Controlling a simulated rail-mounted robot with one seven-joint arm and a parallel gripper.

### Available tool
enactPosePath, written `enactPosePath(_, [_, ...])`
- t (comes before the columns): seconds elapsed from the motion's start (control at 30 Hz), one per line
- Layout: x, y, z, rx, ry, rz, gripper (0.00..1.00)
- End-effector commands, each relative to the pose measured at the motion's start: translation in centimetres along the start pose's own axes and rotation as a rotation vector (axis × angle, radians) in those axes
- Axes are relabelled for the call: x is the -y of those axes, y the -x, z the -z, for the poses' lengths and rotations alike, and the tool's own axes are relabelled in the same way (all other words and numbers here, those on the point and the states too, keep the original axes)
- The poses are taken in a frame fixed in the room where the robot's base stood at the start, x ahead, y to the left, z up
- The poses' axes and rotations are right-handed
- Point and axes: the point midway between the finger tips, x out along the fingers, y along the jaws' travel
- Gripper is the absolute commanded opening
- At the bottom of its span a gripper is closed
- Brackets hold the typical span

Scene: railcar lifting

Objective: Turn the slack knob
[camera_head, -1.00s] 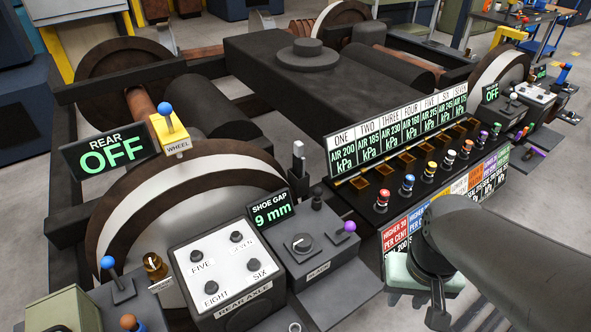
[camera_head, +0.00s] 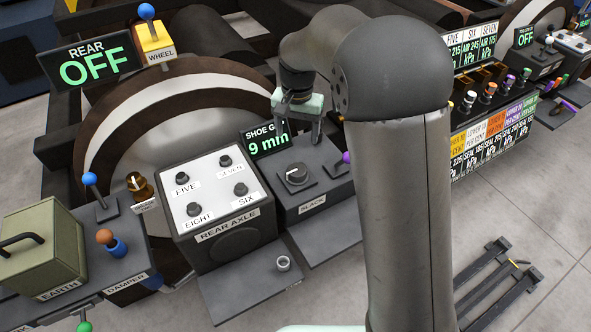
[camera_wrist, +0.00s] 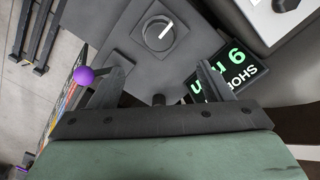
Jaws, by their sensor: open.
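The slack knob (camera_head: 296,173) is a round dark dial with a white pointer line, on top of a dark box labelled SLACK (camera_head: 312,203). In the wrist view the knob (camera_wrist: 159,31) lies ahead of the fingers, toward the top of the picture, and nothing touches it. My gripper (camera_head: 298,138) is above and behind the knob in the head view, with its fingers apart and empty. In the wrist view my gripper (camera_wrist: 155,80) shows a finger on either side, with the knob beyond the gap. The shoe gap display (camera_head: 266,142) reads 9 mm and is partly hidden by my gripper.
A purple-knobbed lever (camera_head: 346,157) stands right of the knob, and its purple ball (camera_wrist: 84,75) shows beside the left finger in the wrist view. The REAR AXLE box (camera_head: 226,222) with several buttons is to the left. A REAR OFF sign (camera_head: 92,62) stands behind.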

Motion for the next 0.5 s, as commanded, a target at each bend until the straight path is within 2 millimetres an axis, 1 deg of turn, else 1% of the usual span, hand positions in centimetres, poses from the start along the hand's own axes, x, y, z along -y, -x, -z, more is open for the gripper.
enactPosePath(0.03, [-0.1, -1.3, -0.1, 0.005, 0.000, -0.003, 0.73])
enactPosePath(0.1, [-0.1, -2.9, -0.1, 0.005, 0.001, -0.004, 0.73])
enactPosePath(0.4, [-0.1, -9.5, -0.1, 0.004, 0.000, -0.003, 0.73])
enactPosePath(0.5, [-0.1, -11.3, -0.1, 0.003, 0.001, -0.003, 0.73])
